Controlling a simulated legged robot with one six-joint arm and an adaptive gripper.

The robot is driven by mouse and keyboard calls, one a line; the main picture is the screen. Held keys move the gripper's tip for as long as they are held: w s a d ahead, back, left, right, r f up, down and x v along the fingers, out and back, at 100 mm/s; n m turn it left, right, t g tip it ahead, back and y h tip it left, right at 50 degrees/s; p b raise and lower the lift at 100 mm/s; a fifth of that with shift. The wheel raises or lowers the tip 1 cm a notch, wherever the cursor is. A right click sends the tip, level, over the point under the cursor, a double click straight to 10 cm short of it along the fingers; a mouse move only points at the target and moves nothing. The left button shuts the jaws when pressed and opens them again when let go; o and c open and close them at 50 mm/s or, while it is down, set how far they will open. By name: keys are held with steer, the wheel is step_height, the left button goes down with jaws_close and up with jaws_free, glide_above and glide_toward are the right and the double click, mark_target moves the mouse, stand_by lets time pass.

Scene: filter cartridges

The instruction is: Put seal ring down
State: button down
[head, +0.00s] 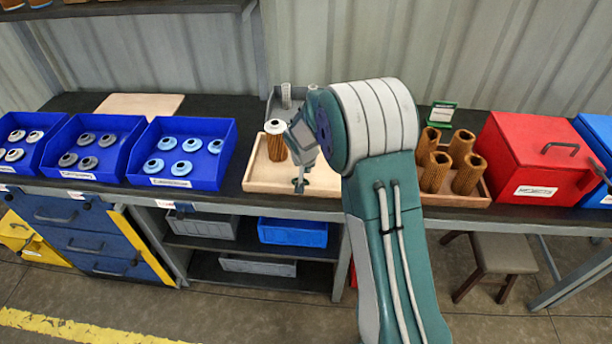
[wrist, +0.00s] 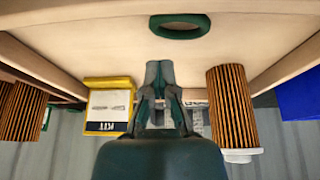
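A dark green seal ring (wrist: 180,26) lies flat on the pale floor of the wooden tray (head: 262,187) in the wrist view. I cannot make it out in the head view. My gripper (head: 299,184) points down over the tray. In the wrist view its fingertips (wrist: 159,66) are together with nothing seen between them. They show apart from the ring in the picture. A brown pleated filter cartridge with a white cap (head: 276,146) stands in the tray beside my gripper; it also shows in the wrist view (wrist: 232,105).
A yellow and white kit box (wrist: 109,105) shows in the wrist view. Blue bins (head: 185,150) with discs stand to the left. A crate with several brown cartridges (head: 464,178) and a red box (head: 535,160) stand to the right. The tray's front left is clear.

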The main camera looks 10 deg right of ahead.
mark_target(306, 179)
steer(key=shift+a+f, duration=0.2)
steer(key=shift+f, duration=1.5)
jaws_free()
steer(key=s+r+n, duration=0.1)
steer(key=s+r, duration=0.8)
steer(key=r, duration=0.3)
steer(key=s+r, duration=0.9)
steer(key=r, duration=0.3)
steer(key=s+r+n+t+y, duration=0.1)
steer(key=s+r+n, duration=0.1)
steer(key=s, duration=1.6)
steer(key=shift+d+r+n+y, duration=0.15)
steer(key=shift+r+n+y, duration=0.2)
steer(key=shift+r, duration=0.25)
